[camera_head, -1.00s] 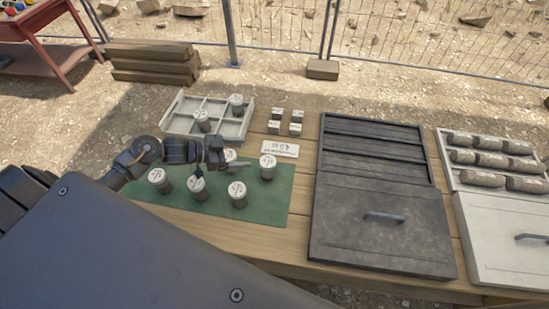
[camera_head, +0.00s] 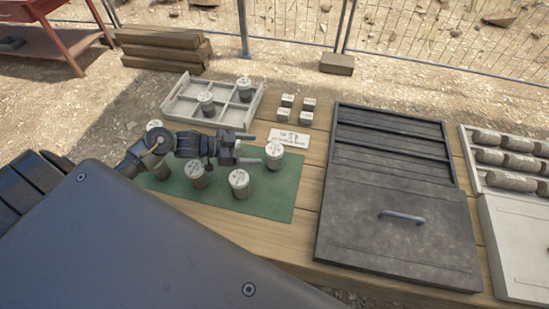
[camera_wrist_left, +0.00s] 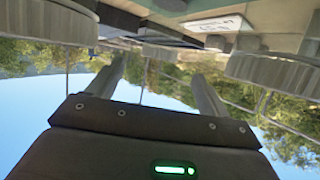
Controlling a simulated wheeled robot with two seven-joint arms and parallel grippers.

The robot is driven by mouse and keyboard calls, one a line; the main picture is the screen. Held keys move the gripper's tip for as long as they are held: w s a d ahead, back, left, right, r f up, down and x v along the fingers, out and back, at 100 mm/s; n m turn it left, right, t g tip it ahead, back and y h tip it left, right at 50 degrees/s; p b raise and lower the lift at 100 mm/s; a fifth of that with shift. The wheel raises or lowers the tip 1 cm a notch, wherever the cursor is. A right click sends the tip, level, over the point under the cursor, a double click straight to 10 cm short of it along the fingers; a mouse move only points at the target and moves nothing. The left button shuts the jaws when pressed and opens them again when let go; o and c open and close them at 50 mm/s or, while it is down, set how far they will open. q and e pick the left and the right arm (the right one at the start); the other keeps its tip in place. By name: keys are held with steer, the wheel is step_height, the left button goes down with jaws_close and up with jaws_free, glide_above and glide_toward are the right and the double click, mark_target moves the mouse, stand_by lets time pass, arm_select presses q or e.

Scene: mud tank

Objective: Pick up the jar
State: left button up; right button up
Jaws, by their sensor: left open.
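Several grey jars with pale, marked lids stand upright on a green mat (camera_head: 262,205). One jar (camera_head: 273,155) is at the mat's right, just beyond my left gripper's fingertips. Other jars are nearer the front (camera_head: 239,184) and left (camera_head: 197,176); my arm partly hides some. My left gripper (camera_head: 251,149) is open and empty above the mat, its two fingers pointing right. In the left wrist view, my open fingers (camera_wrist_left: 157,85) have nothing between them, and blurred jars show at left (camera_wrist_left: 60,22) and right (camera_wrist_left: 272,72). My right gripper is out of view.
Behind the mat stands a divided tray (camera_head: 236,116) holding two jars. Small blocks (camera_head: 297,108) and a label card (camera_head: 290,138) lie beside it. A dark box with a handled lid (camera_head: 400,230) and a pale tray of dark rolls (camera_head: 465,150) occupy the right.

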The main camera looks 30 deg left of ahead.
mark_target(279, 150)
arm_select(q)
steer(key=p+x, duration=0.1)
steer(key=x, duration=0.9)
steer(key=shift+w+d, duration=0.15)
steer(key=shift+d, duration=0.1)
steer(key=shift+c, duration=0.3)
steer(key=c, duration=1.2)
